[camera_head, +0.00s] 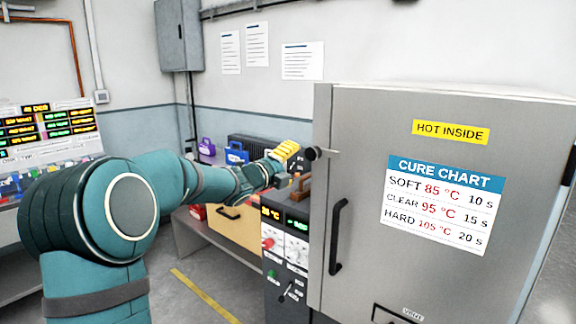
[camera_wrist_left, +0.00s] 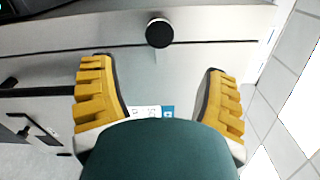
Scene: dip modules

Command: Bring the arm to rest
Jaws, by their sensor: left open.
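My left arm (camera_head: 195,182) reaches in from the left across the head view. Its left gripper (camera_head: 287,151), with yellow fingers, is beside the upper left edge of the grey oven cabinet (camera_head: 360,130). In the left wrist view the gripper (camera_wrist_left: 156,66) is open, with its two yellow fingers wide apart and nothing between them. A round black knob (camera_wrist_left: 159,32) lies just beyond the fingertips, apart from them. The knob also shows in the head view (camera_head: 311,153), close to the fingers. My right gripper is not in view.
The cabinet door has a black vertical handle (camera_head: 338,236) and a cure chart (camera_head: 443,203). A control panel (camera_head: 287,245) stands left of the door. Blue and purple cases (camera_head: 236,154) sit on a bench behind my arm. Floor (camera_head: 190,265) shows at the lower middle.

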